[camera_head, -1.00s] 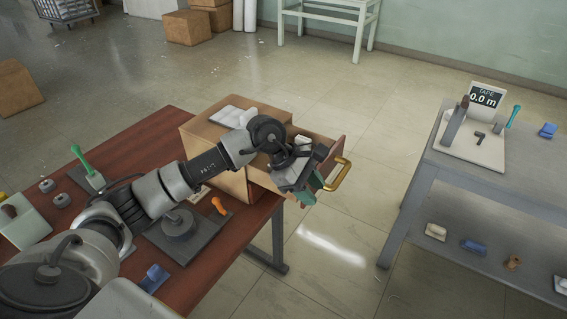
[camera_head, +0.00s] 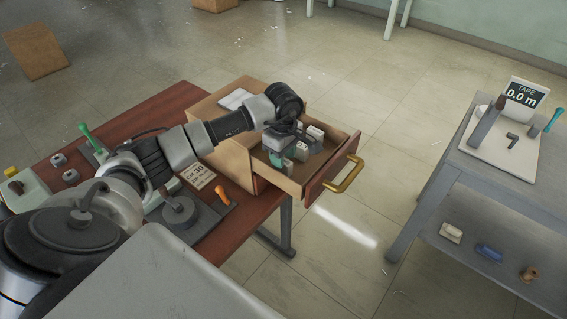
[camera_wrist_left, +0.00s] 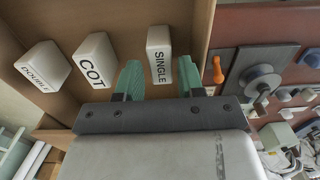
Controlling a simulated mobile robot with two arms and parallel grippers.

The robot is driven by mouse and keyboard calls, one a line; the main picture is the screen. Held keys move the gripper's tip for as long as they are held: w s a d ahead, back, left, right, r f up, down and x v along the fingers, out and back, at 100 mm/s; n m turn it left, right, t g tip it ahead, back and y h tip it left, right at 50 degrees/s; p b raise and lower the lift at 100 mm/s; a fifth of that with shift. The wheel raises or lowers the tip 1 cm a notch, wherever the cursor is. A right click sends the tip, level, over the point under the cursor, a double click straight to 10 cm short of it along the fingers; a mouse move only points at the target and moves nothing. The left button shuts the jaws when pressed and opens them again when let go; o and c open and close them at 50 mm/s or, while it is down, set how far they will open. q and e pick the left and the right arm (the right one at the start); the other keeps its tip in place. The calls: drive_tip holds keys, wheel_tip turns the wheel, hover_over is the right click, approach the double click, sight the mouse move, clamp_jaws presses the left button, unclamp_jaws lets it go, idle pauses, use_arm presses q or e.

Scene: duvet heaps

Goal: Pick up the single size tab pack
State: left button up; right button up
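The white SINGLE tab pack (camera_wrist_left: 159,50) lies in the wooden drawer, just ahead of the gap between my left fingers in the left wrist view. The COT pack (camera_wrist_left: 95,62) and the DOUBLE pack (camera_wrist_left: 43,66) lie to its left. In the head view the left gripper (camera_head: 284,160) is over the open drawer (camera_head: 328,160), pointing down, and partly hides the packs. I cannot tell there which pack is SINGLE. My right gripper is not in view.
The drawer front carries a brass handle (camera_head: 344,176). The drawer's cabinet (camera_head: 215,108) stands on a red-brown table (camera_head: 140,120) with an orange-handled tool (camera_head: 222,194).

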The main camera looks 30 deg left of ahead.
use_arm(q)
wheel_tip(320, 180, down, 2)
drive_tip(key=shift+s+d+f, duration=0.1)
drive_tip(key=shift+f, duration=0.4)
drive_tip(key=shift+c, duration=0.3)
drive_tip(key=c, duration=0.6)
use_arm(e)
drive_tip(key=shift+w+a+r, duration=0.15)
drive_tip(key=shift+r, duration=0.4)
